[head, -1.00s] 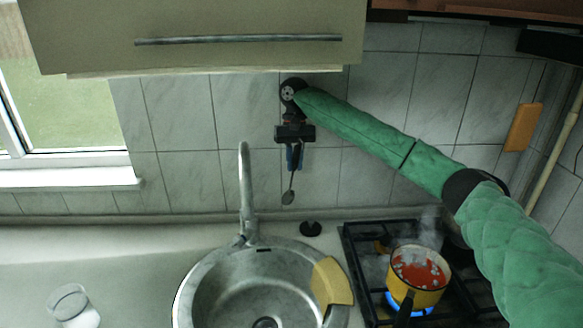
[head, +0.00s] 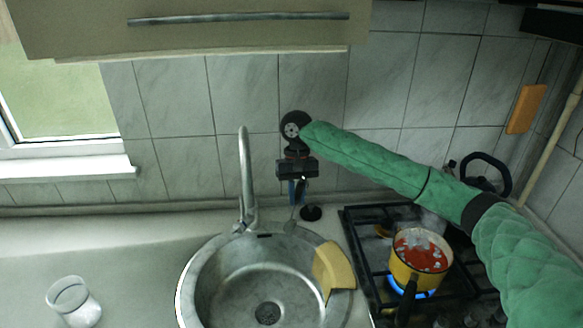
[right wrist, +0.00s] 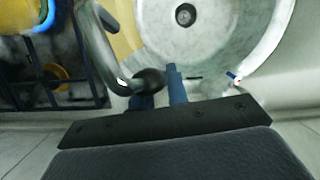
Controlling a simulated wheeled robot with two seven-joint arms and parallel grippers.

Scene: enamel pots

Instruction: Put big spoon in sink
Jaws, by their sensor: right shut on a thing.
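In the right wrist view, the grey spoon (right wrist: 103,45) runs up and left from the blue fingertips (right wrist: 160,92). The round metal sink (head: 190,293) is below and in front of the gripper in the head view; its bowl (right wrist: 215,45) also shows in the right wrist view. My left gripper is not in view.
The tap (head: 245,180) stands just left of the gripper. A yellow board-like piece (head: 333,270) lies over the sink's right rim. A yellow pot (head: 418,268) with red contents steams on a lit burner. A glass (head: 73,300) stands on the left counter.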

